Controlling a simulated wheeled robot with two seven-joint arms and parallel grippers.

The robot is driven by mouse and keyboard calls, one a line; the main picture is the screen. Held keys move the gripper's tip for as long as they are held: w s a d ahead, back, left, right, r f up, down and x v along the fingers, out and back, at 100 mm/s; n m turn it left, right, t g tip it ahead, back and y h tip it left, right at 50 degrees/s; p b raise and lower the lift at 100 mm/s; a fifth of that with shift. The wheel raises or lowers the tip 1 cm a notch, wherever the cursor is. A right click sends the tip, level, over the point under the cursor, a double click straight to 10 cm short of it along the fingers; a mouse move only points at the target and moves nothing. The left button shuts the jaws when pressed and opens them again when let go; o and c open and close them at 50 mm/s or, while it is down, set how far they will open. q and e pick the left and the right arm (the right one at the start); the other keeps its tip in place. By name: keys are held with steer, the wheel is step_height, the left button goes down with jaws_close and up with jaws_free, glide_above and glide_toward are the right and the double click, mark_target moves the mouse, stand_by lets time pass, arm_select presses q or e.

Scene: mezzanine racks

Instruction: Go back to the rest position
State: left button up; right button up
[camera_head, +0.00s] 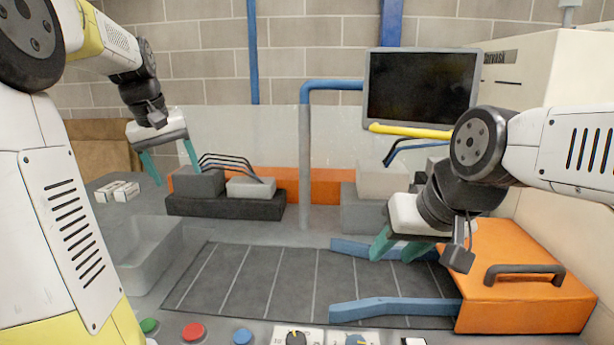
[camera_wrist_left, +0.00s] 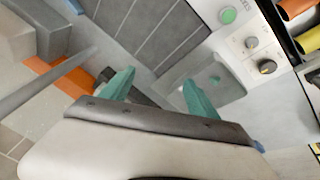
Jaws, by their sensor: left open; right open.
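My left gripper (camera_head: 170,165) hangs above the back left of the bench with its teal fingers spread and nothing between them. In the left wrist view its two fingers (camera_wrist_left: 158,92) are apart, with bare bench and a grey tray behind them. My right gripper (camera_head: 392,247) is over the right part of the dark ribbed mat, close to the orange box. Its teal fingers are apart and I see nothing held between them.
A grey tray (camera_head: 130,268) sits at the left of the dark mat (camera_head: 270,285). Blue rails (camera_head: 395,308) lead to an orange box (camera_head: 525,298) with a handle. Grey blocks (camera_head: 225,205), a post (camera_head: 305,170) and a monitor (camera_head: 420,88) stand behind. Buttons (camera_head: 193,331) line the front edge.

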arm_select(q)
steer(key=s+d+f+m+t, duration=0.1)
steer(key=s+d+f+m, duration=0.1)
steer(key=s+d, duration=0.5)
steer(key=s+d+f+m+t+h, duration=0.1)
steer(key=s+d+f+m, duration=0.2)
steer(key=s+d, duration=0.5)
steer(key=s+f, duration=0.1)
steer(key=s, duration=0.5)
steer(key=shift+d+f, duration=0.25)
steer(key=shift+c, duration=0.4)
